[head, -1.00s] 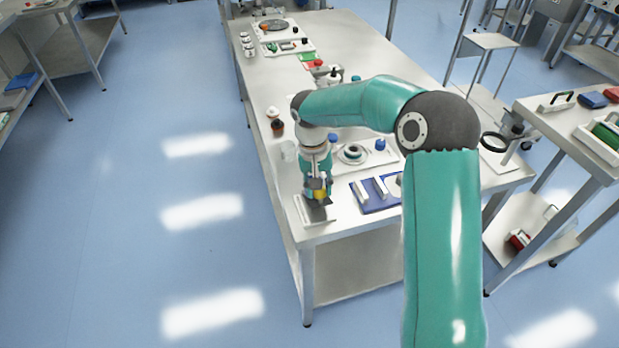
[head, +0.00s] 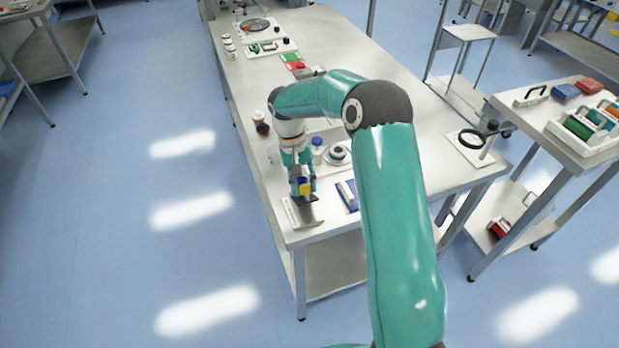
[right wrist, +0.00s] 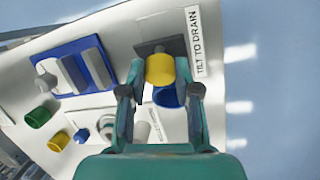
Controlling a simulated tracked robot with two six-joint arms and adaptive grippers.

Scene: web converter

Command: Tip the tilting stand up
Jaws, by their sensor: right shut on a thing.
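The tilting stand (head: 308,212) is at the near left corner of the long bench, with a dark grey plate and a pale base. In the right wrist view its dark plate (right wrist: 163,46) lies beside a label strip (right wrist: 195,42) reading "TILT TO DRAIN". My right gripper (head: 303,190) is low over the stand, its fingers shut on a yellow cylinder (right wrist: 160,70) at the plate's edge. I cannot tell whether the cylinder is part of the stand. A blue round part (right wrist: 168,96) shows between the fingers. The plate's tilt is hard to judge. My left gripper is out of view.
A blue tray (head: 347,195) lies just right of the stand, partly behind my right arm. A blue-capped bottle (head: 317,148) and a round white item (head: 338,155) stand behind. A magnifier (head: 472,139) stands at the bench's right. Floor left of the bench is clear.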

